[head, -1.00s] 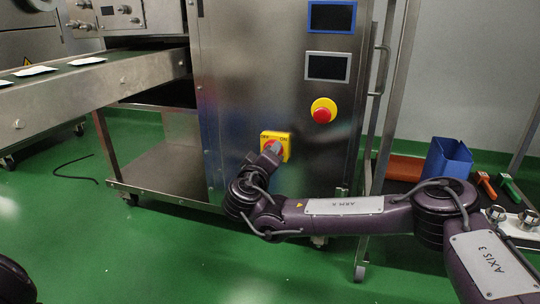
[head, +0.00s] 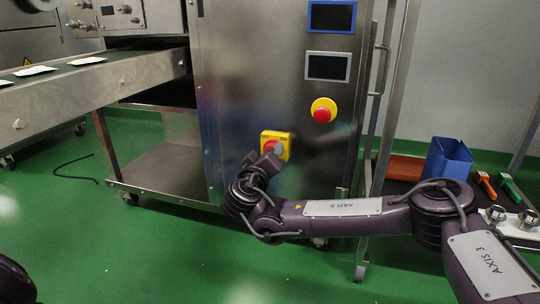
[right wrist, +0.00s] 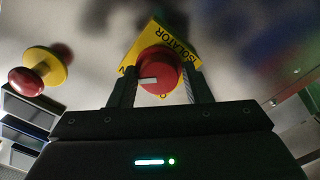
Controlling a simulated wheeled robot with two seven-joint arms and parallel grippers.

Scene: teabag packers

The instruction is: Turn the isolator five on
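The isolator is a yellow square plate (head: 286,138) with a red round knob (head: 268,146), on the front of a steel cabinet. OFF shows at its upper left and ON at its upper right. In the right wrist view the red knob (right wrist: 160,72) carries a white mark, which points left toward the plate corner lettered N. My right gripper (head: 275,152) is at the plate and partly hides it. Its two fingers (right wrist: 162,88) stand apart on either side of the knob, and a narrow gap shows at the right finger. My left gripper is not in view.
A red emergency button (head: 322,113) on a yellow base is above and right of the isolator, under two screens (head: 328,66). A conveyor (head: 90,82) is at left. A blue bin (head: 447,160) stands on a dark table at right.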

